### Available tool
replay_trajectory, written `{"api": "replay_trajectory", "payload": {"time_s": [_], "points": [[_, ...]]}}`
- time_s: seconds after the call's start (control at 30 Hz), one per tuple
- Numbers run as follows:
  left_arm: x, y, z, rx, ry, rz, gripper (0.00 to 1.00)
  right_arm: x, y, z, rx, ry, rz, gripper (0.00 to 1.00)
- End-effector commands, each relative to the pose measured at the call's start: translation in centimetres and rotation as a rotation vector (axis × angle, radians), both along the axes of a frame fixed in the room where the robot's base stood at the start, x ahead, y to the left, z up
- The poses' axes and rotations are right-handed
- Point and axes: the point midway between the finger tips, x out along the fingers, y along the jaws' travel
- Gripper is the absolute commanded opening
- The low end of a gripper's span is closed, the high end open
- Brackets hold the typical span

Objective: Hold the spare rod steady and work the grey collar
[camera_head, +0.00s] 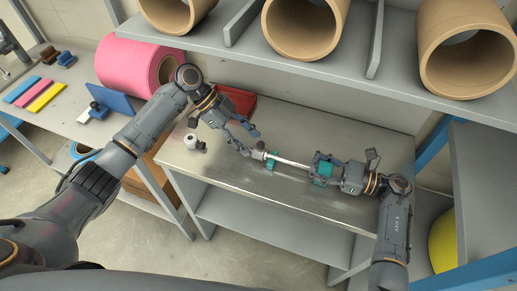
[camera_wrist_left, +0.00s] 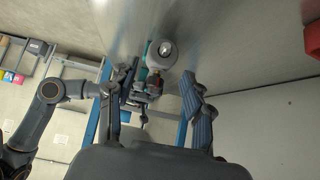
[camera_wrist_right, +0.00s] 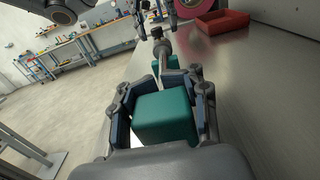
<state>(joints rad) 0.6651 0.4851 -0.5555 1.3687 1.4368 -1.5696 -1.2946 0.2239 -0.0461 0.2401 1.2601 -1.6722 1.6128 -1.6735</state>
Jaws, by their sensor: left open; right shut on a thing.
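The spare rod (camera_head: 292,163) is a thin silver rod lying low over the metal bench, with a small teal support (camera_head: 271,161) near its left end. The grey collar (camera_head: 258,153) is at that left end; it shows as a round grey end face in the left wrist view (camera_wrist_left: 162,52). My left gripper (camera_head: 250,143) is open, its fingers on either side of the collar without visible contact. My right gripper (camera_head: 317,168) is shut on a teal block (camera_wrist_right: 165,118) at the rod's right end. The block hides that end of the rod in the right wrist view.
A small white part (camera_head: 195,143) stands on the bench left of my left gripper. A red tray (camera_head: 237,101) lies behind. A shelf (camera_head: 345,76) with large brown tubes overhangs the back. A pink roll (camera_head: 135,63) stands at left. The bench front (camera_head: 225,170) is clear.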

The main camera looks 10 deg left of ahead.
Motion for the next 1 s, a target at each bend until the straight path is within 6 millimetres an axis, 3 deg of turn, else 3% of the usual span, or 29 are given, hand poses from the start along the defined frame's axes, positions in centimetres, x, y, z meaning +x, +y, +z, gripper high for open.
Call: {"api": "replay_trajectory", "payload": {"time_s": [0.3,0.77,1.0], "points": [[-0.4,-2.3,-2.5,0.0,0.0,0.001,0.51,0.0,0.0,0.0,-0.001,0.0,0.0,0.0],[-0.5,-2.7,-3.0,0.001,-0.001,0.002,0.51,0.0,0.0,0.0,-0.001,0.0,0.0,0.0],[-0.5,-2.7,-3.0,0.001,-0.001,0.002,0.04,0.0,0.0,0.0,-0.001,0.0,0.0,0.0]]}}
